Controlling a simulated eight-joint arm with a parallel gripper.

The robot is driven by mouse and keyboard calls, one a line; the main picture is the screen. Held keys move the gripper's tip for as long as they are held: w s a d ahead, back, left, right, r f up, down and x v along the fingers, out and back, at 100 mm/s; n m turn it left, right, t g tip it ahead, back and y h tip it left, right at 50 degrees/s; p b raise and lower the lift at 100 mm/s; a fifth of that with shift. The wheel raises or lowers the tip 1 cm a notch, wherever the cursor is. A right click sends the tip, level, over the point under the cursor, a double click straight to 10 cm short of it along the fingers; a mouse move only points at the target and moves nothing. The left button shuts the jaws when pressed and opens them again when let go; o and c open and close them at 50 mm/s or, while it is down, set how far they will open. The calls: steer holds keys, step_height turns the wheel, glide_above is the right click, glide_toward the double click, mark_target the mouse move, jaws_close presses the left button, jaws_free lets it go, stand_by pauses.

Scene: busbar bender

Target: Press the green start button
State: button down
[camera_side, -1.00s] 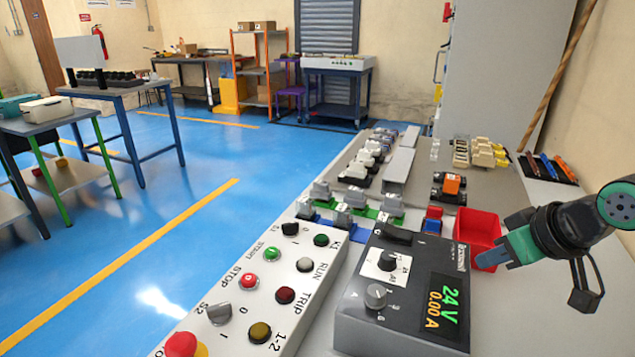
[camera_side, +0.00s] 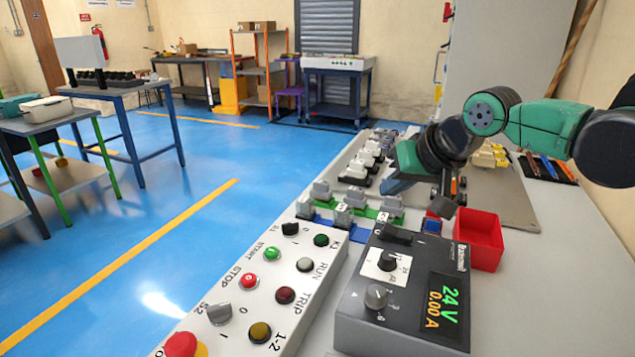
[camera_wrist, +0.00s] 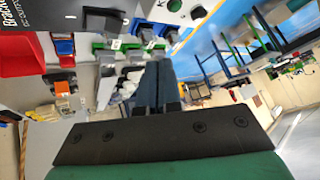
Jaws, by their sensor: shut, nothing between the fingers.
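The green start button (camera_side: 271,254) is on the pale control panel (camera_side: 232,318), beside the START lettering and above a red stop button (camera_side: 249,281). My gripper (camera_side: 390,192) is shut and empty. In the side view it is above the bench, to the right of and beyond the green button, apart from the panel. In the wrist view the shut fingers (camera_wrist: 157,68) point up toward an end of the panel (camera_wrist: 168,14). I cannot make out the start button in that view.
A dark power supply (camera_side: 407,290) showing 24 V stands right of the panel. A red bin (camera_side: 480,238) is behind it. Terminal parts on green and blue bases (camera_side: 352,212) lie just beyond the panel. A red mushroom button (camera_side: 182,345) is at its near end.

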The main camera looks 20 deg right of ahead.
steer(key=w+a+m+y, duration=0.1)
steer(key=w+a, duration=0.6)
steer(key=a, duration=0.1)
steer(key=m+y, duration=0.1)
glide_above(274, 253)
step_height(274, 253, down, 3)
steer(key=shift+a+r+t, duration=0.1)
steer(key=shift+r+t, duration=0.05)
steer(key=shift+t, duration=0.15)
steer(key=shift+f, duration=4.45)
steer(key=shift+f, duration=0.15)
steer(key=shift+f, duration=0.25)
